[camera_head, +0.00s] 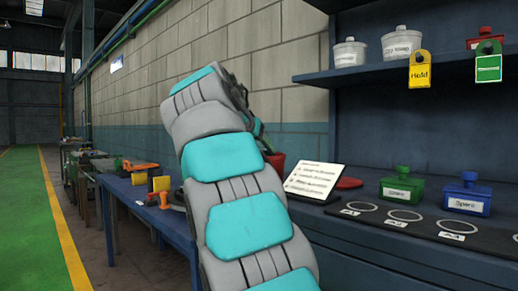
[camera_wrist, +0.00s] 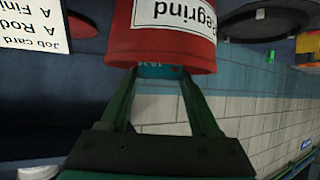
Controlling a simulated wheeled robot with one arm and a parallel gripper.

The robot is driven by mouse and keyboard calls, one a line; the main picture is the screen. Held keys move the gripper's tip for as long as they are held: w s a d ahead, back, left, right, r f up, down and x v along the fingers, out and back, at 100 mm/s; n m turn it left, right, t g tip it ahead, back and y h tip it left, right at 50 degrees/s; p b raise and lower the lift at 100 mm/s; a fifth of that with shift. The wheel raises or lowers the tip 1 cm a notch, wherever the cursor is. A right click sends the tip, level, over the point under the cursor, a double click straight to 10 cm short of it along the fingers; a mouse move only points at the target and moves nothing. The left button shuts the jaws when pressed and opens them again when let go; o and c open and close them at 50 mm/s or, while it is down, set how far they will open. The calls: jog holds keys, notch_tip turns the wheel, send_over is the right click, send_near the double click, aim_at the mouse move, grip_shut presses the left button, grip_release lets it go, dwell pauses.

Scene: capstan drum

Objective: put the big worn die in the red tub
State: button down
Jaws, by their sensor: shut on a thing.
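The red tub (camera_wrist: 172,40), labelled "Regrind", fills the top middle of the wrist view, which is upside down. In the head view the red tub (camera_head: 276,161) is mostly hidden behind my arm. My gripper (camera_wrist: 158,72) has its two green fingers at the tub's rim. It is shut on a small teal piece with printed figures, which I take for the big worn die (camera_wrist: 159,71). Only a strip of the die shows at the rim; the tub's wall hides the rest. I cannot tell how deep it sits. The head view barely shows the gripper past the arm.
A white job card (camera_head: 313,179) and a dark red disc (camera_head: 348,183) are right of the tub. Green (camera_head: 402,190) and blue (camera_head: 467,194) lidded tubs stand farther right. A shelf (camera_head: 400,72) with white pots overhangs the bench. A blue table (camera_head: 150,205) is at the left.

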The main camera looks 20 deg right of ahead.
jog(key=shift+f, duration=0.15)
jog(key=shift+c, duration=0.6)
grip_release()
jog(key=shift+r+p, duration=0.5)
jog(key=shift+r, duration=0.1)
jog(key=p+v, duration=0.1)
jog(key=v, duration=1.1)
jog(key=shift+f, duration=0.1)
